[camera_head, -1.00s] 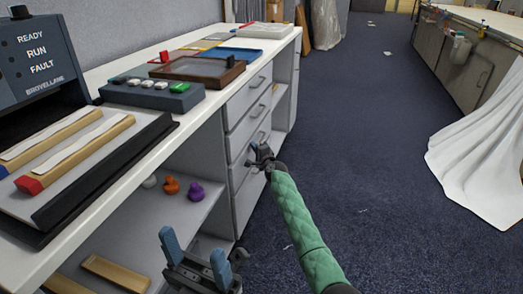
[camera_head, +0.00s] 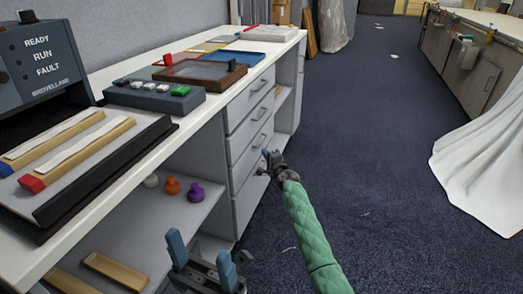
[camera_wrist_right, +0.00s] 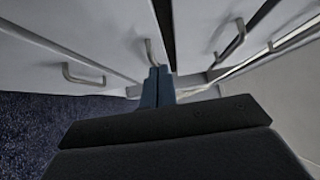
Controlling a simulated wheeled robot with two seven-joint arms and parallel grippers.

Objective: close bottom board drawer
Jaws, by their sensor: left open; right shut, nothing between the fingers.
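The grey drawer unit stands under the white counter, with a stack of drawer fronts bearing bar handles. The bottom drawer (camera_head: 246,203) is the lowest front. I cannot tell clearly how far it stands out. My right gripper (camera_head: 269,156) is shut and empty, in front of the lower drawers. In the right wrist view its shut fingertips (camera_wrist_right: 157,72) are close to a drawer front beside a bar handle (camera_wrist_right: 150,52); contact cannot be told. My left gripper (camera_head: 198,248) is open and empty, low at the front of the open shelves, away from the drawers.
The counter (camera_head: 207,106) carries a button box (camera_head: 152,95), a brown-framed tray (camera_head: 200,72) and a control panel (camera_head: 38,60). Several coloured knobs (camera_head: 172,186) sit on the shelf below. Carpeted floor (camera_head: 370,150) to the right is clear up to a white cloth (camera_head: 485,175).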

